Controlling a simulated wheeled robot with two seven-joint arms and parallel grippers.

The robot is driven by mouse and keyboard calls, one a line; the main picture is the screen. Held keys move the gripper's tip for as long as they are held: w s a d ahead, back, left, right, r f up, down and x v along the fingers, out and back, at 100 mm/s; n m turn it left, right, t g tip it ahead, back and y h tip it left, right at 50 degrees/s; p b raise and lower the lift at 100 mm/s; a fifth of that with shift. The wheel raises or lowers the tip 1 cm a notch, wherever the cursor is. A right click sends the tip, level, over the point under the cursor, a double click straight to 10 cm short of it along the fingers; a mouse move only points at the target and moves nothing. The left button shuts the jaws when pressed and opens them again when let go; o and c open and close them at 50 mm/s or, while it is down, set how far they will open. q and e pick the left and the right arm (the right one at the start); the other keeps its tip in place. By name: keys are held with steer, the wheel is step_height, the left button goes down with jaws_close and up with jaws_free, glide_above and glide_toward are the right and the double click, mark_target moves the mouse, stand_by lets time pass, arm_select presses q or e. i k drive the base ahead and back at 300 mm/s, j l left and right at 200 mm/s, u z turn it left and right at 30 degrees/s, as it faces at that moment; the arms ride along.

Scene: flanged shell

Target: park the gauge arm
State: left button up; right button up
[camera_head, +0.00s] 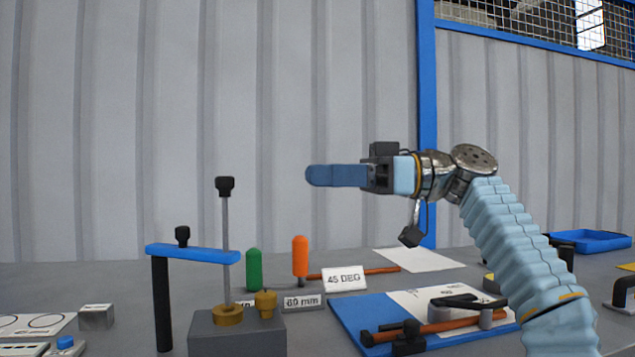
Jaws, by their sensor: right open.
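A blue bar that looks like the gauge arm (190,253) lies level on top of a black post (161,310) at the left, with a black knob (182,236) standing on it. Its right end reaches to a thin upright grey rod (226,240) with a black cap; I cannot tell if they touch. The rod rises from a brass collar on a grey block (235,335). My right gripper (325,176) is open and empty, held high above the table, its blue fingers pointing left and seen side-on. It is to the right of the rod and apart from it. My left gripper is out of view.
A green peg (254,269) and an orange peg (300,257) stand behind the block, near a "45 DEG" label (344,280). A blue board (365,318) with orange-handled tools lies at front centre. A blue tray (590,241) is at the far right.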

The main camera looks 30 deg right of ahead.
mark_target(181, 251)
steer(key=k, duration=1.5)
